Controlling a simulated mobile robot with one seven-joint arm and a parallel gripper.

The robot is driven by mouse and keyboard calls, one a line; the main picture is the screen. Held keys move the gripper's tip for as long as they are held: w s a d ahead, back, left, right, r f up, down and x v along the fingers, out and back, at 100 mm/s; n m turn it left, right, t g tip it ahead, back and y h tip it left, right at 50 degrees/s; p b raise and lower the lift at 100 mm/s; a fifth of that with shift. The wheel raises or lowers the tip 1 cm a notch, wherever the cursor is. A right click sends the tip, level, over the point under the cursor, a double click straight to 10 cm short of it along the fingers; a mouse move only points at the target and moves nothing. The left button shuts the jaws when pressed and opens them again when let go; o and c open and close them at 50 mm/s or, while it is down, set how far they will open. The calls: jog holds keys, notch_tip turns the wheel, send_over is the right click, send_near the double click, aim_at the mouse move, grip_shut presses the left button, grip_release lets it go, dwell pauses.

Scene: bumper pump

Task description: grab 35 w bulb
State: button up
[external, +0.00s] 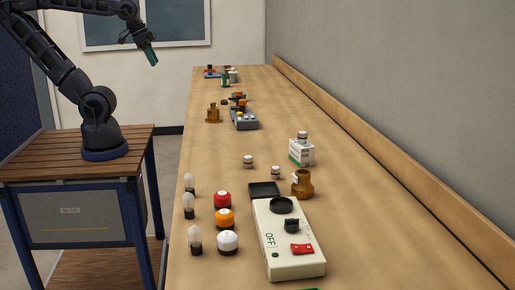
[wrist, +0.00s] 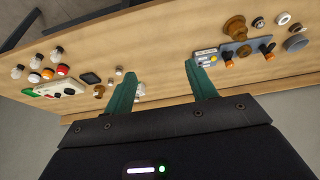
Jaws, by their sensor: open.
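Three clear bulbs with dark bases stand upright in a row along the left edge of the long bench in the external view: a far bulb (external: 189,182), a middle bulb (external: 188,204) and a near bulb (external: 195,239). I cannot read any wattage, so I cannot tell which is the 35 W bulb. The bulbs show small at the far left of the wrist view (wrist: 18,72). My gripper (external: 151,57) is raised in the air left of the bench's far part, well away from the bulbs. In the wrist view its two green fingers (wrist: 163,75) are apart with nothing between them.
Red (external: 222,199), orange (external: 225,217) and white (external: 228,241) round caps stand just right of the bulbs. A white carton (external: 302,153) and brass fitting (external: 303,184) stand farther right. The bench's right side is clear.

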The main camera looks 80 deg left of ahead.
jog(key=w+d+f+m, duration=0.3)
jog(key=w+d, duration=0.5)
jog(key=w, duration=0.1)
jog(key=m+g+h, duration=0.2)
jog(key=m+h, duration=0.2)
jog(key=m, duration=0.4)
send_near(191, 189)
jog(key=shift+a+x, duration=0.2)
jog(key=shift+x, duration=2)
jog(key=shift+a+x, duration=0.15)
jog(key=shift+x, duration=2.1)
jog(key=shift+w+f, duration=0.1)
jog(key=c, duration=1.1)
jog(key=shift+o, duration=0.2)
